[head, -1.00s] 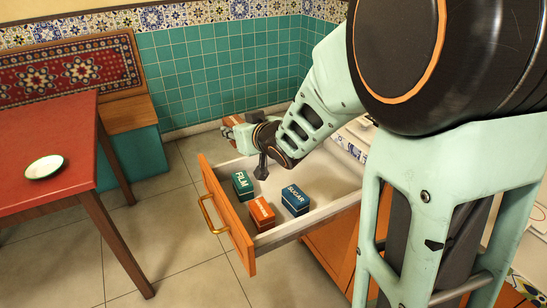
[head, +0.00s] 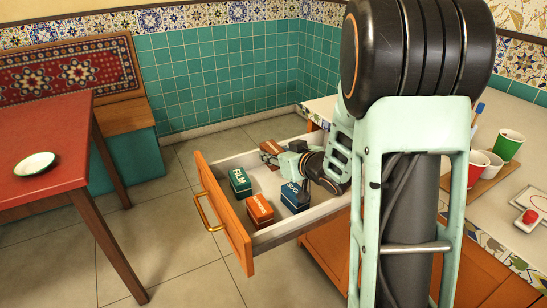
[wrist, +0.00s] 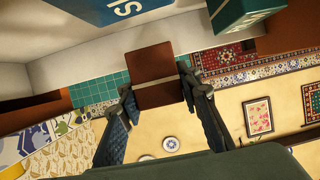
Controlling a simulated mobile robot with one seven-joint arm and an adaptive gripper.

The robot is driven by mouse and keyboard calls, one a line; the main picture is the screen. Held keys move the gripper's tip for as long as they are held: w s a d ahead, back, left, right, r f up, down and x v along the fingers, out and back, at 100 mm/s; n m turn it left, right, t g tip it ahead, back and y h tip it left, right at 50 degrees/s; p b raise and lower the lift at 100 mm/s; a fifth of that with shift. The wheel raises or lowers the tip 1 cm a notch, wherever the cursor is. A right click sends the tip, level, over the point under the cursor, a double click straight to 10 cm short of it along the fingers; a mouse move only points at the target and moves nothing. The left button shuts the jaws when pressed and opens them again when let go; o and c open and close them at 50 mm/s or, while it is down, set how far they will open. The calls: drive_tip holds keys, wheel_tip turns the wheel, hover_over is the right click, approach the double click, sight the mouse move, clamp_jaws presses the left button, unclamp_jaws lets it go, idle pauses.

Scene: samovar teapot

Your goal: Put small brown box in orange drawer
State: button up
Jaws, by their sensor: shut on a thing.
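The small brown box (head: 270,148) is held between the fingertips of my gripper (head: 282,156), at the far side of the open orange drawer (head: 225,213). In the wrist view the brown box (wrist: 155,76) sits between the two dark fingers of my gripper (wrist: 158,92), which grip its sides. The box appears at or just above the drawer's far wall; its exact height is unclear. The drawer holds a green FILM box (head: 240,182), an orange-brown box (head: 259,211) and a blue box (head: 294,196), partly hidden by my arm.
The red table (head: 45,135) with a white dish (head: 35,163) stands at the left, beside a cushioned bench (head: 130,115). The counter (head: 510,180) at the right holds cups (head: 507,145) and a red button (head: 530,216). Bare drawer floor shows behind the blue box.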

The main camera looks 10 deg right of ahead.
drive_tip(key=shift+r, duration=0.15)
drive_tip(key=shift+f+b, duration=0.4)
drive_tip(key=shift+f, duration=0.25)
drive_tip(key=o, duration=1.2)
drive_tip(key=shift+c, duration=0.2)
drive_tip(key=shift+r, duration=0.1)
drive_tip(key=shift+r+p, duration=0.25)
drive_tip(key=shift+p, duration=0.05)
drive_tip(key=p+v, duration=0.2)
drive_tip(key=v, duration=0.3)
drive_tip(key=p+v, duration=0.2)
drive_tip(key=v, duration=0.4)
drive_tip(key=shift+s+d+r, duration=0.1)
drive_tip(key=shift+r, duration=0.25)
drive_tip(key=shift+s+d, duration=0.1)
drive_tip(key=shift+s, duration=0.3)
